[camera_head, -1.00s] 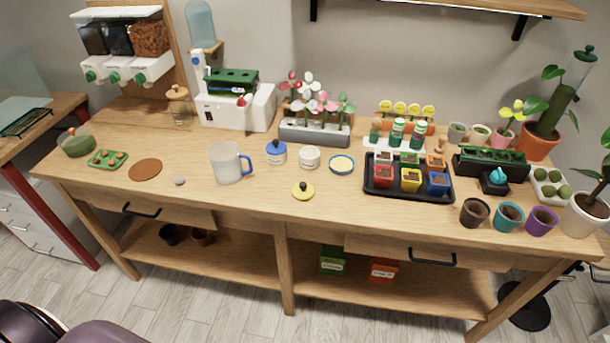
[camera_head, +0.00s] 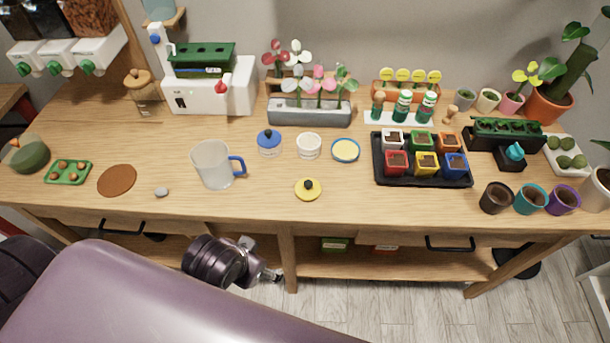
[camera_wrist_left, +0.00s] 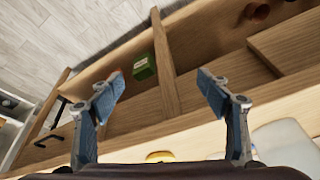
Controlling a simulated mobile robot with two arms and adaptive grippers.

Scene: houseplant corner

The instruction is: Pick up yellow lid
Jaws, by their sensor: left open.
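The yellow lid (camera_head: 308,191), round with a dark knob, lies on the wooden tabletop near the front edge, right of the frosted mug (camera_head: 212,166). A small yellow part of it shows at the bottom of the left wrist view (camera_wrist_left: 159,156). My left gripper (camera_head: 270,275) is in front of the bench, apart from the lid; my arm partly hides it. In the left wrist view its two fingers (camera_wrist_left: 160,88) are spread wide with nothing between them. My right gripper is not in view.
A white open jar (camera_head: 309,147), a blue-lidded jar (camera_head: 269,142) and a blue-rimmed dish (camera_head: 345,150) stand behind the lid. A black tray (camera_head: 425,182) of coloured pots is to the right. The tabletop around the lid is clear. A green box (camera_wrist_left: 144,68) sits on the lower shelf.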

